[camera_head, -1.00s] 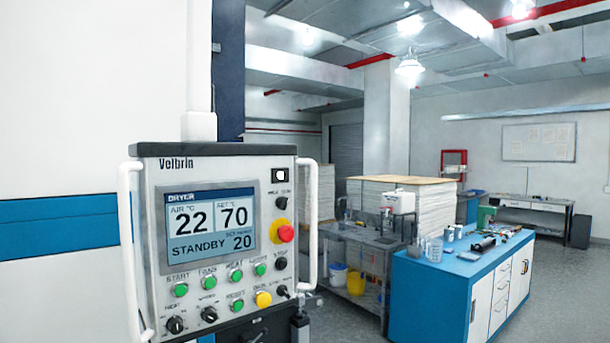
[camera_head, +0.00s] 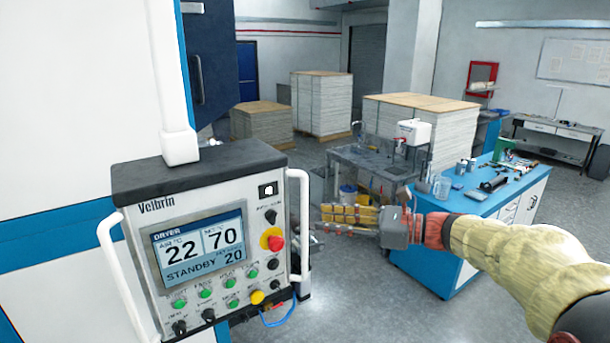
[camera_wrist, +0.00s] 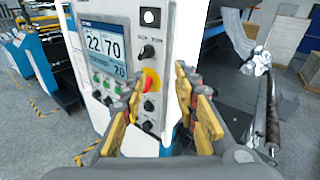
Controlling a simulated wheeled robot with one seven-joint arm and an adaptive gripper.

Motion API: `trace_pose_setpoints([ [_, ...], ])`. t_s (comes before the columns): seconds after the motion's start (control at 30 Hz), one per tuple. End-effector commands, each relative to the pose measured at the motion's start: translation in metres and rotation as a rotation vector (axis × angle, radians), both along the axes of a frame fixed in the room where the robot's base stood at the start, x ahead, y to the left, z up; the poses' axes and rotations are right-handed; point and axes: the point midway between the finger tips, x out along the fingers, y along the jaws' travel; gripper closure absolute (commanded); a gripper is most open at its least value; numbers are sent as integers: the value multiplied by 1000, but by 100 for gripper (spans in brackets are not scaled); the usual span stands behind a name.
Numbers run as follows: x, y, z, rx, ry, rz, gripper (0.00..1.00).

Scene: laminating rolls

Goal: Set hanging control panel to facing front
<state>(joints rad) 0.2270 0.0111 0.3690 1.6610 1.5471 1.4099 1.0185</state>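The hanging control panel (camera_head: 200,200) is a pale box with a dark top, hung from a white post. Its lit screen (camera_head: 200,245) reads DRYER, 22, 70 and STANDBY. Its face is seen at an angle in the head view. A white handle stands out on its left side (camera_head: 127,275) and another on its right (camera_head: 302,225). My gripper (camera_head: 325,220) is just right of the right handle, apparently apart from it. In the wrist view my gripper (camera_wrist: 156,100) has its yellow fingers spread with nothing held between them, and the panel (camera_wrist: 153,50) is ahead.
A white and blue machine (camera_head: 60,130) fills the left behind the panel. A blue workbench (camera_head: 430,265) with tools lies under my arm. A sink table (camera_head: 370,170) and paper stacks (camera_head: 320,105) stand behind. Grey floor (camera_head: 340,305) is open between panel and bench.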

Motion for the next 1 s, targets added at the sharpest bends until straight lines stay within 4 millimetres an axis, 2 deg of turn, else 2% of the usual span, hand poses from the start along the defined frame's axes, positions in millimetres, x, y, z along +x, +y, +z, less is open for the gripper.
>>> trace_pose_setpoints([
  [0.03,10,-5,14,40,19,-11,70],
  [0.1,18,-9,22,84,36,-22,70],
  [0.27,28,-7,29,124,52,-31,70],
  [0.7,50,49,28,121,51,-30,70],
  [1.0,55,60,28,121,50,-32,70],
])
